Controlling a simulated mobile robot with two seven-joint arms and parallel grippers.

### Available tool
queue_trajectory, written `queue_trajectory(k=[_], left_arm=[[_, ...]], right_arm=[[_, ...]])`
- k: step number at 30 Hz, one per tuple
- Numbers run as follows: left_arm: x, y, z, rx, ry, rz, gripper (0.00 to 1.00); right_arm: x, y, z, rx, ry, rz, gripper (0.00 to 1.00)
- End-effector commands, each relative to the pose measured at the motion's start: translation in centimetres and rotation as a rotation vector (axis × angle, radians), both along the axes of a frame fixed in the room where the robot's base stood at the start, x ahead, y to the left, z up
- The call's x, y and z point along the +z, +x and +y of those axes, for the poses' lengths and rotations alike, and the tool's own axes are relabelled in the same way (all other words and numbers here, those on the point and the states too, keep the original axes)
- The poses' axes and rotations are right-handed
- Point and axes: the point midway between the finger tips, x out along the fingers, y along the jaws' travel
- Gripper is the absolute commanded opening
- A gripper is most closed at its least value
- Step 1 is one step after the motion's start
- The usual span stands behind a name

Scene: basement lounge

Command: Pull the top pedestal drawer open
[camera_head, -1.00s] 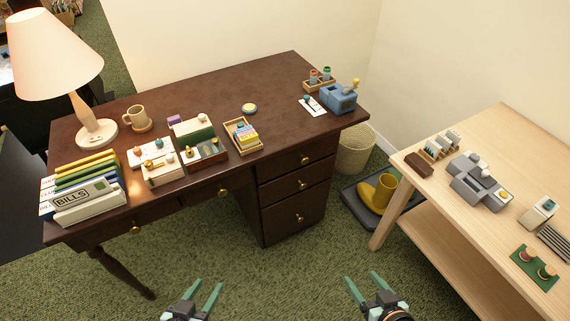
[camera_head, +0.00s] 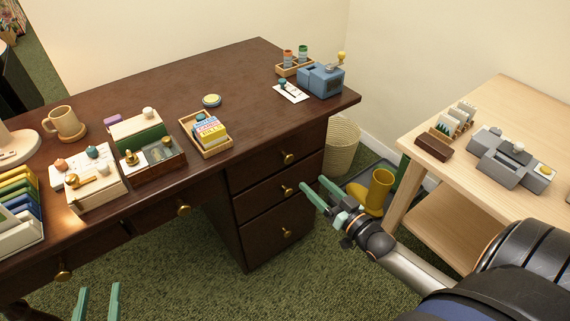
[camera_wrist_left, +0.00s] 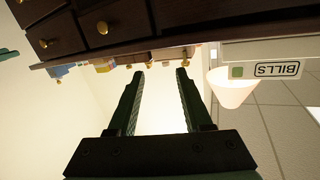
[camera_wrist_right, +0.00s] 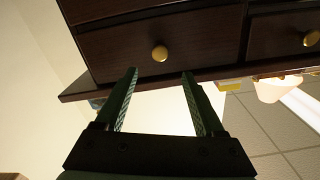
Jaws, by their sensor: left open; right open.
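The top pedestal drawer (camera_head: 262,168) is the upper of three dark wood drawers at the desk's right end. It looks shut. Its round brass knob (camera_head: 288,158) faces me and also shows in the right wrist view (camera_wrist_right: 160,53), a little beyond the fingertips and between their lines. My right gripper (camera_head: 313,184) is open and empty in front of the pedestal, apart from the knob. In the head view its tips appear just right of the middle drawer's knob (camera_head: 288,190). My left gripper (camera_head: 98,290) is open and empty, low in front of the desk's left part.
The desk top (camera_head: 235,75) carries a mug (camera_head: 65,123), boxes, a card tray (camera_head: 207,135) and a blue sharpener-like device (camera_head: 322,80). A light wood table (camera_head: 520,110) stands at right. A basket (camera_head: 341,145) and yellow boot (camera_head: 377,192) sit between them. Green carpet is open in front.

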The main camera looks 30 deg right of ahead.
Motion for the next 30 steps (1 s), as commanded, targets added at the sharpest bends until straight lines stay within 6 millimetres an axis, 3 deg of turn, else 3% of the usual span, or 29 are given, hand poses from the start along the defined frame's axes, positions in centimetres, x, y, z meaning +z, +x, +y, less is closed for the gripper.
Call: queue_trajectory(k=[8,18,24,30], left_arm=[[5.8,0.1,-0.3,-0.029,0.000,-0.247,0.50],[12.7,-1.9,-0.9,-0.076,-0.001,-0.547,0.50],[15.2,-3.2,-1.2,-0.098,-0.001,-0.661,0.50],[16.1,-3.7,-1.3,-0.105,-0.001,-0.701,0.50]], right_arm=[[-0.1,4.4,0.3,0.000,-0.001,-0.003,0.71],[-0.1,8.9,0.7,0.001,-0.001,-0.001,0.71],[-0.1,10.4,0.9,0.000,-0.001,0.001,0.71],[-0.1,10.9,0.9,0.001,-0.001,0.002,0.71]])
